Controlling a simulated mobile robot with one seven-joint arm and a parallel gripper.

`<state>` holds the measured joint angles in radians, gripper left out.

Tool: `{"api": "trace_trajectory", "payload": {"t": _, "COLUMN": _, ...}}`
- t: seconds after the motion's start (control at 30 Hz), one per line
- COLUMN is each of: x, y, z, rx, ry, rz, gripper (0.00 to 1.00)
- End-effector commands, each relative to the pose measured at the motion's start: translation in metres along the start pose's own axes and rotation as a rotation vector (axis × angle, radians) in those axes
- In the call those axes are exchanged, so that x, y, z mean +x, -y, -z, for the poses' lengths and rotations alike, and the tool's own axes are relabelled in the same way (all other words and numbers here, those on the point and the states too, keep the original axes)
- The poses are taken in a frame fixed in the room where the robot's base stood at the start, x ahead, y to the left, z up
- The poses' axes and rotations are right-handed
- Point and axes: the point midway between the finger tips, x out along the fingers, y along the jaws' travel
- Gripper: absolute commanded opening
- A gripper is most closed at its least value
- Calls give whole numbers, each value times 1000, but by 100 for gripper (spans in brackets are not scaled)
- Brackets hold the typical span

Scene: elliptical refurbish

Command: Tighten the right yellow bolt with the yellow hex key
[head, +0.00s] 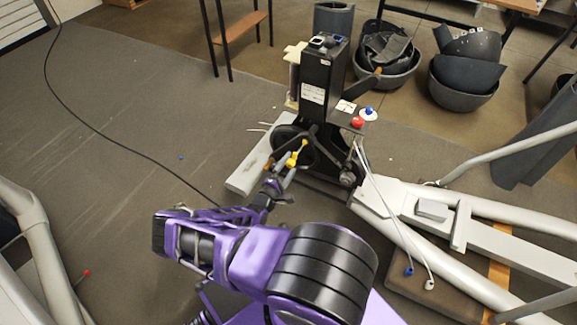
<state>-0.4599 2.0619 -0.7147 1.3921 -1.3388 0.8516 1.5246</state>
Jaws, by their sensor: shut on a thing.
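My purple arm reaches forward from the bottom of the head view, and my dark gripper (279,181) is at the lower front of the upright black machine. My gripper is shut on the yellow hex key (292,159), whose bright yellow part shows just beyond the fingers, in front of the dark round wheel. I cannot tell whether the key's tip touches a bolt. The right yellow bolt cannot be made out clearly; the tool, the gripper and the small scale hide that area. The black machine (322,85) stands upright on a pale base.
A red knob (357,123) and a blue-and-white knob (367,113) sit on the machine's right side. White cables and a large pale frame (440,208) lie to the right. Dark bowls (465,85) stand behind. A black cable (105,130) crosses the open floor at left.

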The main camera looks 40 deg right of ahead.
Motion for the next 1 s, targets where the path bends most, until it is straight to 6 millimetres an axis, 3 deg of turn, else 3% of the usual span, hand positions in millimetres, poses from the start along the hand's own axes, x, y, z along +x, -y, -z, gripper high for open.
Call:
{"api": "trace_trajectory", "payload": {"t": 0.03, "x": -1, "y": -4, "z": 6, "rx": 508, "ry": 4, "rz": -1, "gripper": 0}}
{"api": "trace_trajectory", "payload": {"t": 0.1, "x": -1, "y": -4, "z": 6, "rx": 568, "ry": 3, "rz": -1, "gripper": 0}}
{"api": "trace_trajectory", "payload": {"t": 1.0, "x": -15, "y": -2, "z": 3, "rx": 599, "ry": 2, "rz": -1, "gripper": 0}}
